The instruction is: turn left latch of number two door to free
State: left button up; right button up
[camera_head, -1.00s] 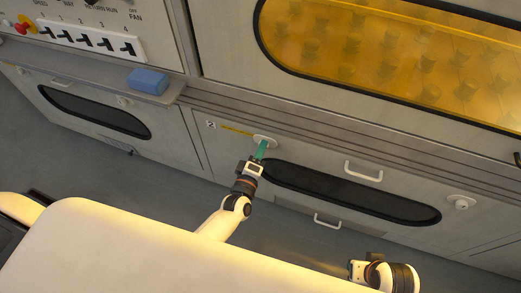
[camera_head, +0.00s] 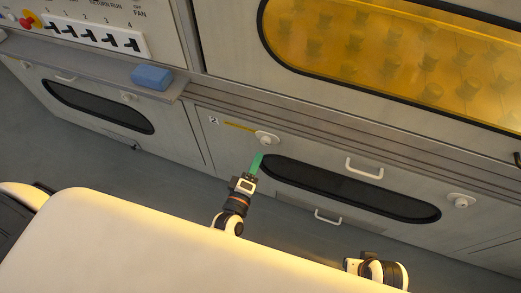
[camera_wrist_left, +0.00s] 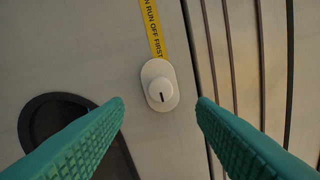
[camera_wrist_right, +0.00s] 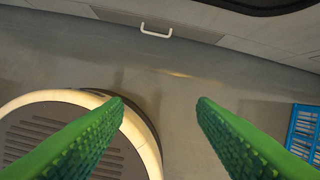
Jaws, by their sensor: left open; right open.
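The number two door (camera_head: 320,170) is a grey panel with a dark oval window, a white handle and a "2" label. Its left latch (camera_head: 266,138) is a white round knob on an oval plate. In the left wrist view the latch (camera_wrist_left: 160,88) shows a dark line on its knob, between and beyond the fingertips. My left gripper (camera_head: 257,162) is open, just below the latch and apart from it. Its green fingers (camera_wrist_left: 160,105) hold nothing. The door's right latch (camera_head: 461,201) is a similar white knob. My right gripper (camera_wrist_right: 160,102) is open and empty over the floor.
A yellow label strip (camera_wrist_left: 152,28) runs up to the left latch. A blue block (camera_head: 151,77) sits on the ledge at left. An amber window (camera_head: 390,60) lies above the door. A blue crate (camera_wrist_right: 303,133) stands at the right wrist view's edge.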

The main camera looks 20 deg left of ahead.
pick_arm(q)
jog(key=s, duration=0.5)
jog(key=shift+s, duration=0.1)
pick_arm(e)
jog(key=shift+s+f, duration=0.1)
jog(key=shift+f, duration=0.75)
